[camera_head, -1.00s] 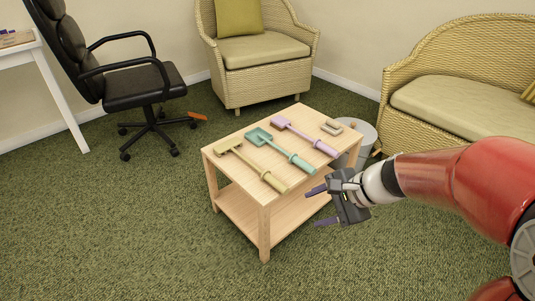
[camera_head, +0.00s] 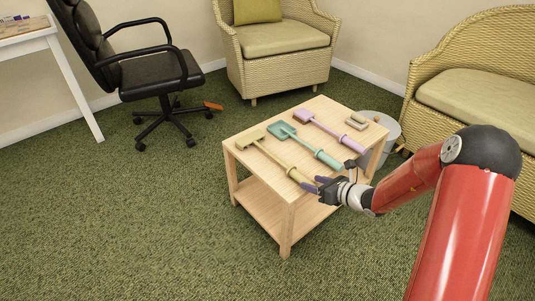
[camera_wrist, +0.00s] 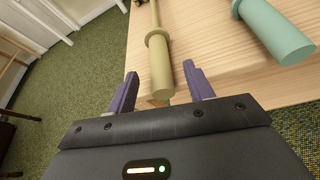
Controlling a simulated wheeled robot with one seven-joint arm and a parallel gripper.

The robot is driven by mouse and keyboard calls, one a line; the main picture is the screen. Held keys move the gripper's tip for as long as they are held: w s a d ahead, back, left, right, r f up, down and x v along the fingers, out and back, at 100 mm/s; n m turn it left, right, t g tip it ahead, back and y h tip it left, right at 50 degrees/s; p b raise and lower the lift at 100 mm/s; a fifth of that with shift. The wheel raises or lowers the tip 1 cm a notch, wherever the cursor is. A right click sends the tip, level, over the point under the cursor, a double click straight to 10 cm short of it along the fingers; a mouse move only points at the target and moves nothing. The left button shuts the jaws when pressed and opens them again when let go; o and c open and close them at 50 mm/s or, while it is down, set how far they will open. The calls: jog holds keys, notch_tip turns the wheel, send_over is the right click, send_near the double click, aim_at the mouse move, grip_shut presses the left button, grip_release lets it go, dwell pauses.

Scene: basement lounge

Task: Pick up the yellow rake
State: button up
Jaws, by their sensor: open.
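The yellow rake (camera_head: 276,155) lies on the light wood table (camera_head: 290,187), its head toward the far left edge and its handle toward the near edge. In the wrist view its thick handle end (camera_wrist: 159,68) points at my gripper (camera_wrist: 158,92). My gripper is open, and its two purple fingers stand on either side of the handle's end, apart from it. In the head view my gripper (camera_head: 316,185) is at the table's near right edge, by the handle end. How far the fingers sit above the handle is hard to tell.
A teal shovel (camera_head: 303,145) lies just right of the rake, with a purple tool (camera_head: 328,131) beyond it. A small beige object (camera_head: 357,121) sits at the far right corner. A pale bin (camera_head: 381,128) stands behind the table. Green carpet is clear in front.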

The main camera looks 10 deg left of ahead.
aim_at(308, 180)
jog(key=x, duration=0.3)
jog(key=shift+w+a+f, duration=0.15)
jog(key=shift+w+a, duration=0.1)
jog(key=shift+a, duration=0.05)
jog(key=c, duration=0.9)
jog(key=shift+c, duration=0.8)
